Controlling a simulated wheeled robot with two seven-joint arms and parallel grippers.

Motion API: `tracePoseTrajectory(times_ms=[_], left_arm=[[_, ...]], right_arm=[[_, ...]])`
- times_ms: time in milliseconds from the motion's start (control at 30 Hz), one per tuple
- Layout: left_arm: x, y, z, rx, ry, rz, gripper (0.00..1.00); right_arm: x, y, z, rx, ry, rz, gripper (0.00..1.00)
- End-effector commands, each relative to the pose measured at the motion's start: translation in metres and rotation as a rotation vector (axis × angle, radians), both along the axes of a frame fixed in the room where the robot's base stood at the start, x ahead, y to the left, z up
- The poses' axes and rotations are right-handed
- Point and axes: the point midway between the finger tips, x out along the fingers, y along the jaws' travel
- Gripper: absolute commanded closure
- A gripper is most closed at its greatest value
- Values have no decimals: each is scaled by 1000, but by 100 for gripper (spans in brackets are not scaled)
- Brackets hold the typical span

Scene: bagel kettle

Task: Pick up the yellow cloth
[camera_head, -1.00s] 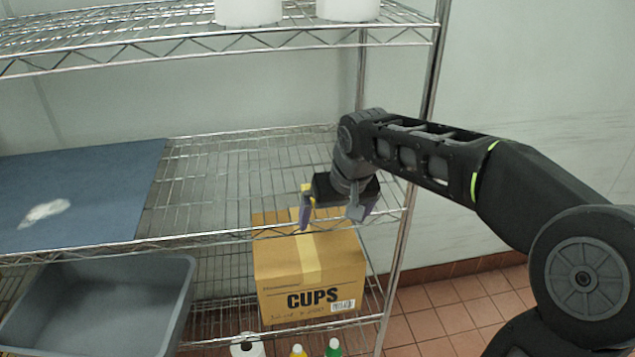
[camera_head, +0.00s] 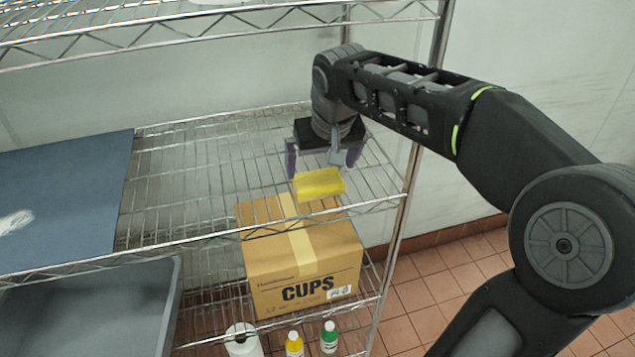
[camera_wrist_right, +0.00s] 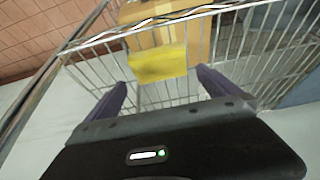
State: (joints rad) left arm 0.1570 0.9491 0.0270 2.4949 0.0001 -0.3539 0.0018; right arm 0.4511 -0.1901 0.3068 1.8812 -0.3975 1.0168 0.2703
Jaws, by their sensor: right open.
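The yellow cloth (camera_head: 319,184) lies flat on the middle wire shelf near its front edge, toward the right end. It also shows in the right wrist view (camera_wrist_right: 158,64), beyond my fingertips and between their lines. My right gripper (camera_head: 322,168) is open and empty, behind the cloth as the head view sees it. Its two purple fingers stand wide apart and look clear of the cloth. In the right wrist view the fingers (camera_wrist_right: 162,80) point toward the cloth with nothing between them. My left gripper is not in view.
A blue board (camera_head: 70,195) covers the left of the middle shelf. Below are a cardboard CUPS box (camera_head: 300,268), a grey bin (camera_head: 95,310) and several bottles (camera_head: 294,345). An upper wire shelf (camera_head: 250,30) hangs above. The shelf between board and cloth is bare.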

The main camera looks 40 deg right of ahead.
Motion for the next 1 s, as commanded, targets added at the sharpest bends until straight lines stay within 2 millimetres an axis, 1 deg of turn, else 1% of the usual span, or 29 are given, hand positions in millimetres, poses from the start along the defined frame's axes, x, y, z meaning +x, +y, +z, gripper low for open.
tracePoseTrajectory(times_ms=[67,367,467,600,733,833,1000], left_arm=[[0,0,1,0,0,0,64],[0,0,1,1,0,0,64],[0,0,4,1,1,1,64],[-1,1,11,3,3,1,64],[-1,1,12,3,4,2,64],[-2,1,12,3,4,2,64],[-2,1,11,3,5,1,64]], right_arm=[[2,-1,-3,0,-1,0,0],[2,-1,-5,0,-1,0,0],[4,-2,-13,0,2,0,0],[10,-5,-31,2,4,-1,0],[17,-6,-48,2,1,-1,0],[19,-7,-52,1,0,0,0],[19,-7,-53,1,-1,0,0]])
